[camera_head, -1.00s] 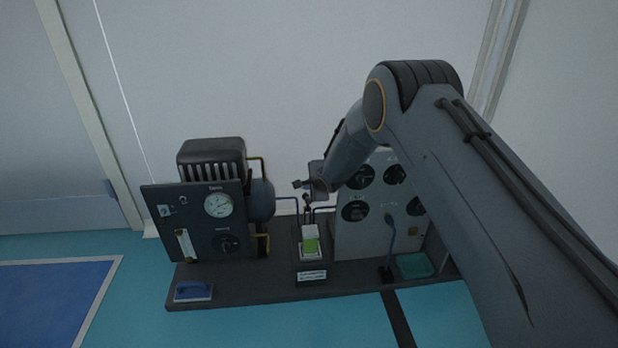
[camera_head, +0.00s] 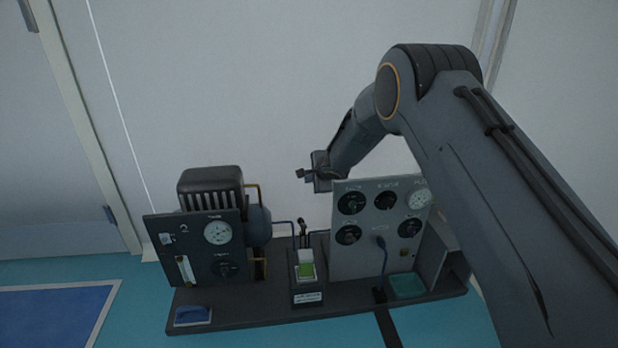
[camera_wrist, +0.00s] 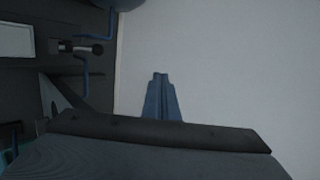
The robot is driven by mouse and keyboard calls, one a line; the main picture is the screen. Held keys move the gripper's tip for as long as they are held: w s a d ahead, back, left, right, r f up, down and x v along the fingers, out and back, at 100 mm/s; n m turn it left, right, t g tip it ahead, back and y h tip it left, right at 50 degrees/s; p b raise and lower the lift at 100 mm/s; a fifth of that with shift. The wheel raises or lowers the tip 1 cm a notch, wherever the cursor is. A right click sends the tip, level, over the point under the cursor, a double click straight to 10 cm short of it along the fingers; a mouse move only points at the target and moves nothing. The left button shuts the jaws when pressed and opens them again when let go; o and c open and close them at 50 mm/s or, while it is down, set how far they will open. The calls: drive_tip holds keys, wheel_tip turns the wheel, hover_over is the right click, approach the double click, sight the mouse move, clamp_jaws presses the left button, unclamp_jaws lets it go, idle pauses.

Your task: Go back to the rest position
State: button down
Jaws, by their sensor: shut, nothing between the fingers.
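My gripper (camera_head: 306,175) is above the bench equipment, in front of the pale wall and just up and left of the grey gauge panel. It is clear of everything around it and holds nothing. In the wrist view the shut fingers (camera_wrist: 160,92) show as a narrow blue-grey shape against the wall. My arm reaches in from the lower right and bends at a dark elbow joint. It hides part of what lies behind it on the right.
A dark base board (camera_head: 250,315) carries a dark panel (camera_head: 200,255) with a gauge, a ribbed black unit (camera_head: 210,187), a small stand with a green-and-white item (camera_head: 306,268) and a grey panel (camera_head: 372,228) with several dials. The wall (camera_head: 260,90) above is bare.

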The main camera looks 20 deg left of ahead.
drive_tip(key=s+d+r+n+g+h, duration=0.15)
drive_tip(key=s+d+r+n, duration=0.3)
drive_tip(key=s, duration=0.55)
drive_tip(key=s+d+r+n+g+h, duration=0.1)
drive_tip(key=s+d+r+n+h, duration=0.15)
drive_tip(key=s+d+r, duration=0.5)
drive_tip(key=s+d+n+g+h, duration=0.15)
drive_tip(key=s+d+n, duration=0.3)
drive_tip(key=s, duration=0.75)
drive_tip(key=s+d+n+g, duration=0.25)
drive_tip(key=s+d, duration=0.25)
drive_tip(key=s, duration=0.8)
drive_tip(key=s+d+n+g, duration=0.2)
drive_tip(key=s+d+n, duration=0.25)
drive_tip(key=s, duration=0.75)
drive_tip(key=d+r+m+p, duration=0.3)
drive_tip(key=d+r+p, duration=0.6)
drive_tip(key=r+p, duration=0.4)
drive_tip(key=d+r+m+p, duration=0.3)
drive_tip(key=d+r+p, duration=0.7)
drive_tip(key=r+p, duration=0.3)
drive_tip(key=shift+m+t+h+p, duration=0.35)
drive_tip(key=shift+p, duration=0.2)
